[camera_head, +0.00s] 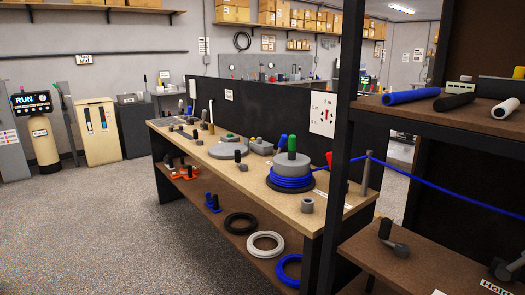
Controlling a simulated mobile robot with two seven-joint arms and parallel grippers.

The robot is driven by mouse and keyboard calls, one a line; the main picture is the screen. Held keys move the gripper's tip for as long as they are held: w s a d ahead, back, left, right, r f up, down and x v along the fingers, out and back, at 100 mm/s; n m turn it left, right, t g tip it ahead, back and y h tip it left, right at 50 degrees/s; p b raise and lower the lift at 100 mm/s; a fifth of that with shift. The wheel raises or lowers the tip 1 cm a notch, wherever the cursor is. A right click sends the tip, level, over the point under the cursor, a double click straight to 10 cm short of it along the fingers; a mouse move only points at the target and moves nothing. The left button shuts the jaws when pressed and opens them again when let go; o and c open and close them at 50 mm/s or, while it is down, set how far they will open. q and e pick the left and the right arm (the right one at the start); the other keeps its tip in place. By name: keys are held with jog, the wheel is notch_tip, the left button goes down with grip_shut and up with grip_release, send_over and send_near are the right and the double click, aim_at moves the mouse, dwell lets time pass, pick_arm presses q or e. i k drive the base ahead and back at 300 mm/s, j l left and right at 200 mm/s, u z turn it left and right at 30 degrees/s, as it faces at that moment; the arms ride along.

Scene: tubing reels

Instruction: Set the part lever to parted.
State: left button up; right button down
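No lever in view carries a readable "part" label, so I cannot tell which one is the part lever. A second dark-knobbed grey lever (503,269) is at the bottom right edge, partly cut off, beside a plate that seems to read "Hold" (496,288). Blue tubing (440,187) runs from a blue-wound reel (291,178) past a grey post (366,174) to the right edge. Neither of my grippers is in view.
A long wooden workbench (222,166) holds several knobbed fixtures. Black, white and blue tubing coils (265,243) lie on its lower shelf. A dark rack post (345,130) stands before its right end. Open speckled floor (100,230) lies at the left.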

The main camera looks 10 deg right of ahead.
aim_at(283, 139)
jog(key=j+z, duration=0.1)
jog(key=z, duration=0.9)
jog(key=j+z, duration=0.35)
jog(key=i+j+z, duration=0.1)
jog(key=j+z, duration=0.5)
jog(key=j, duration=0.15)
jog(key=k+j+z, duration=0.15)
jog(key=j, duration=0.15)
jog(key=k+j, duration=0.1)
jog(key=j, duration=0.4)
jog(key=j+z, duration=0.15)
jog(key=j, duration=0.35)
jog(key=k+j, duration=0.2)
jog(key=j, duration=0.3)
